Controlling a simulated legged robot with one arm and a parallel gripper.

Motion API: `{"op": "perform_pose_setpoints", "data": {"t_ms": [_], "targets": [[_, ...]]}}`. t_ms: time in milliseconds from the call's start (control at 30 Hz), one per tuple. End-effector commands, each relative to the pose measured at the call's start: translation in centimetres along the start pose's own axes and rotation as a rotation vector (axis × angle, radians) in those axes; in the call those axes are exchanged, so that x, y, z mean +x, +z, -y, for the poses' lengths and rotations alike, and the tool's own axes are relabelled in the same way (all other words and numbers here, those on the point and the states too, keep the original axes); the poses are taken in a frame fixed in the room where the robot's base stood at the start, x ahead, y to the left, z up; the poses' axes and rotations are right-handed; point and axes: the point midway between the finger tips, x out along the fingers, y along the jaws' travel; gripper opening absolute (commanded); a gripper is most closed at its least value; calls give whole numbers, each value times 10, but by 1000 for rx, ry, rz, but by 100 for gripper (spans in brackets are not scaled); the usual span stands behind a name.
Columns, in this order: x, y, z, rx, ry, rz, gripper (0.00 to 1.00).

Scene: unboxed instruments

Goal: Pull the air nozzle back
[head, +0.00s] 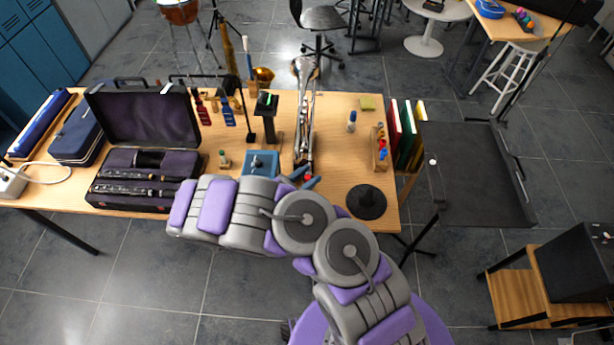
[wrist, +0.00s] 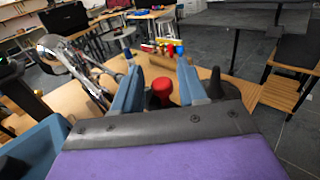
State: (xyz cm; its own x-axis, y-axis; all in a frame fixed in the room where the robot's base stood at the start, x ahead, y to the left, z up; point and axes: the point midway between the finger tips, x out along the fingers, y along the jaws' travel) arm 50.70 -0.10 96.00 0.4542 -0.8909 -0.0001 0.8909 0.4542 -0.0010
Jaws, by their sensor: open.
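My gripper (head: 305,178) reaches over the front edge of the table (head: 338,190), with its two blue fingers apart. In the wrist view the open fingers (wrist: 160,92) stand either side of a red rounded knob (wrist: 161,90), with clear gaps. A dark base shows under the knob. I cannot tell for sure whether this knob is the air nozzle; no other part is plainly a nozzle. In the head view only a little red (head: 307,178) shows between the fingers.
A blue box (head: 261,163) sits close left of my gripper, and a black round base (head: 366,202) to its right. An open instrument case (head: 135,191) lies on the left. A wooden rack (head: 379,158) and a black music stand (head: 473,175) are further right.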

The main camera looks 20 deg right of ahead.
Motion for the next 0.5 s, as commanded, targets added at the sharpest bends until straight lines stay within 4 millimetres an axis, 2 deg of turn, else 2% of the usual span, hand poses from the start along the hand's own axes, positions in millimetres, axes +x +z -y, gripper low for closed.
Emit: {"op": "perform_pose_setpoints", "data": {"t_ms": [67,433,500], "targets": [[0,0,0,0,0,0,37],[0,0,0,0,1,0,2],[0,0,-1,0,1,0,0]]}}
